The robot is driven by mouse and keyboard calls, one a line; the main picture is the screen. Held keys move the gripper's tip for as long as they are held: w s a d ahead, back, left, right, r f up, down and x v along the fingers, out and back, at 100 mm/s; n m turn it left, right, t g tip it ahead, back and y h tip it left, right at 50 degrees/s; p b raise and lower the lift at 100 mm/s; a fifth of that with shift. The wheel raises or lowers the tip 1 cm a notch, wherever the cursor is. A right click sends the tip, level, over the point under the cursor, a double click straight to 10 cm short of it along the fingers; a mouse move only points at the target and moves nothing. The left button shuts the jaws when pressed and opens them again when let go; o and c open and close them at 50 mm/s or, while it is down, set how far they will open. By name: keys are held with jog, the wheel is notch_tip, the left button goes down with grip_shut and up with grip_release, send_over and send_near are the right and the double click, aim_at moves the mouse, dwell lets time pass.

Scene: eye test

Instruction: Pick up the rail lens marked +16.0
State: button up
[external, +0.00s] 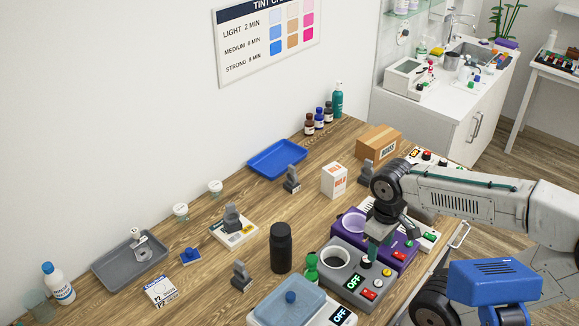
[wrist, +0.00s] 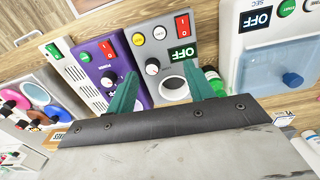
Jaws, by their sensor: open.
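Several small grey upright pieces that may be rail lenses stand on the wooden table in the external view: one near the front (external: 240,275), one on a white-and-yellow box (external: 232,218), one near the blue tray (external: 291,180) and one by the cardboard box (external: 365,172). Their markings are too small to read, so I cannot tell which is +16.0. My gripper (external: 377,250) points down over the grey machine with the round well. In the wrist view my gripper (wrist: 160,90) has its two green fingers apart with nothing held between them; no grey upright piece is identifiable there.
The grey machine (external: 350,285), purple machine (external: 352,236) and blue-lidded bath (external: 290,300) crowd the right side. A black cylinder (external: 280,248) and white carton (external: 334,180) stand nearby. A blue tray (external: 277,158) and grey tray (external: 105,272) lie along the wall.

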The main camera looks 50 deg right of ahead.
jog(key=w+d+f+n+g+h, duration=0.1)
jog(key=w+d, duration=0.1)
jog(key=d, duration=0.2)
jog(key=w+d+f+n+g+h, duration=0.1)
jog(key=w+d+h, duration=0.1)
jog(key=w+d, duration=0.1)
jog(key=w+d+f+g+h, duration=0.1)
jog(key=w+d+f, duration=0.1)
jog(key=d, duration=0.3)
jog(key=shift+w+d+f+n, duration=0.1)
jog(key=shift+w+d+n, duration=0.05)
jog(key=shift+n, duration=0.25)
jog(key=w+d+f+n+h, duration=0.4)
jog(key=w+d+n+h, duration=0.25)
jog(key=w+d, duration=0.4)
jog(key=n+t+h, duration=0.3)
jog(key=n+t, duration=0.1)
jog(key=n, duration=0.6)
send_near(368, 161)
jog(key=d, duration=0.1)
jog(key=shift+m+g, duration=0.25)
jog(key=shift+g, duration=0.05)
jog(key=x, duration=0.8)
jog(key=shift+w+f, duration=0.2)
jog(key=shift+w, duration=0.05)
grip_shut()
